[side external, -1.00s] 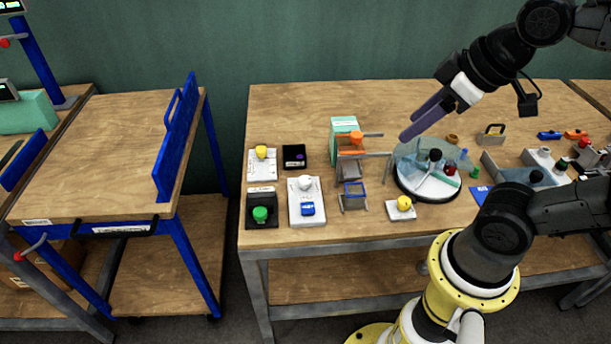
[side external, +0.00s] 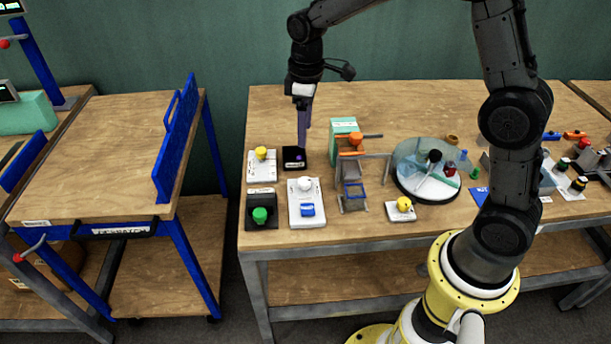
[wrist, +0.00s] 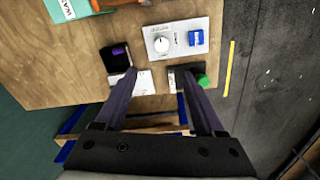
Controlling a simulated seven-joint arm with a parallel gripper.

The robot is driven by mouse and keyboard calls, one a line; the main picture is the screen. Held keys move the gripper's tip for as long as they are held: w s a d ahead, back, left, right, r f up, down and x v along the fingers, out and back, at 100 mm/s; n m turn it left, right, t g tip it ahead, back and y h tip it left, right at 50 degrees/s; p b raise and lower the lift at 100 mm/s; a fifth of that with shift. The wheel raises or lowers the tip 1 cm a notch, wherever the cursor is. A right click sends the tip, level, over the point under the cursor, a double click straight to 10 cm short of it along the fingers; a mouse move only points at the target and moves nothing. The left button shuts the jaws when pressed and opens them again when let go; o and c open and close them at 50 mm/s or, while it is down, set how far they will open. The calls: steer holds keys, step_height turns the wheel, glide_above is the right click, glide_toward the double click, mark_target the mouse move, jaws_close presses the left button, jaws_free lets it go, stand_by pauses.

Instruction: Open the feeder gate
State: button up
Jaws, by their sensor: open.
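The feeder appears to be the teal block (side external: 344,125) with an orange part and lever (side external: 356,138) and a grey chute below (side external: 349,170). A small blue frame (side external: 355,191) stands at the chute's lower end. I cannot tell which part is the gate or its state. In the wrist view only a teal corner (wrist: 67,8) and a bit of orange show at the top edge. My gripper (side external: 302,145) points down, left of the feeder, over or just behind a black box with a purple button (side external: 294,157). It is open and empty; its fingers (wrist: 157,84) show in the wrist view.
Close by are a white panel with a yellow knob (side external: 262,165), a black one with a green button (side external: 260,211), and a white one with a dial and blue switch (side external: 306,202). Right of the feeder is a round glassy turntable (side external: 410,180). Bench behind the feeder is clear.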

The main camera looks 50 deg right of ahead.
mark_target(305, 180)
step_height(305, 180, down, 15)
steer(key=shift+s+f, duration=0.1)
stand_by(0.5)
jaws_close()
